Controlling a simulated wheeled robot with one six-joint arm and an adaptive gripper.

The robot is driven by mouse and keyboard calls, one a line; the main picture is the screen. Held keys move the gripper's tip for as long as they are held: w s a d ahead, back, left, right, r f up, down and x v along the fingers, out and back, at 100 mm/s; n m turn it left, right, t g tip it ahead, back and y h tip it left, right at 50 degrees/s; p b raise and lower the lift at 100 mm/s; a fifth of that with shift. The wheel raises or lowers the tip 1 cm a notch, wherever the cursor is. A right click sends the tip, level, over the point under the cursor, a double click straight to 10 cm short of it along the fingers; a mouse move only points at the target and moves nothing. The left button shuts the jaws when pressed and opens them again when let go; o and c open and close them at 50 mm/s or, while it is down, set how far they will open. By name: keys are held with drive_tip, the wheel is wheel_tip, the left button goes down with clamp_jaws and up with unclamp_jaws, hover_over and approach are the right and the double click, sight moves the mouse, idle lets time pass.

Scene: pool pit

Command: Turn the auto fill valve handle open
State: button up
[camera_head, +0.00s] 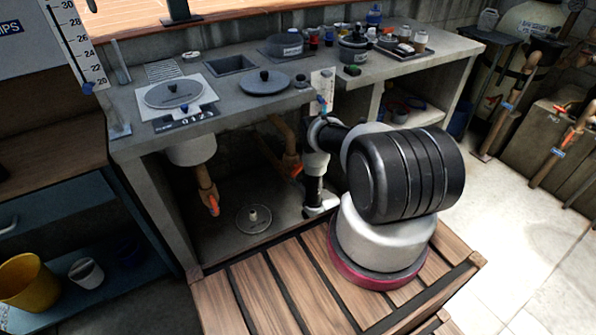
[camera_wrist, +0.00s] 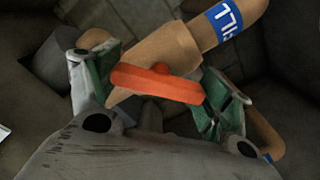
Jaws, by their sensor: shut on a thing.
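The auto fill valve handle is an orange-red lever (camera_wrist: 157,84) in the wrist view, mounted on a tan pipe (camera_wrist: 172,50) with a blue label (camera_wrist: 228,17) reading "ILL" in its visible part. My gripper (camera_wrist: 160,93) has its two green-padded fingers at the lever's two ends, shut on it. The lever lies crosswise, slightly slanted down to the right, at an angle to the pipe. In the head view an orange handle (camera_head: 297,169) shows on a pipe under the counter beside my arm; my fingers are not clear there.
Another pipe with an orange handle (camera_head: 213,204) stands to the left under the counter (camera_head: 235,113). A round drain cover (camera_head: 253,219) lies on the floor below. The counter's edge is close above my arm. Pots and bottles stand on top. A yellow bucket (camera_head: 28,283) is at the lower left.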

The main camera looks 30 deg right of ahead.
drive_tip(key=n, duration=0.5)
drive_tip(key=shift+n, duration=2.4)
drive_tip(key=o, duration=1)
drive_tip(key=shift+s, duration=0.1)
drive_tip(key=s, duration=1.1)
drive_tip(key=shift+s+d, duration=0.15)
drive_tip(key=shift+s, duration=0.25)
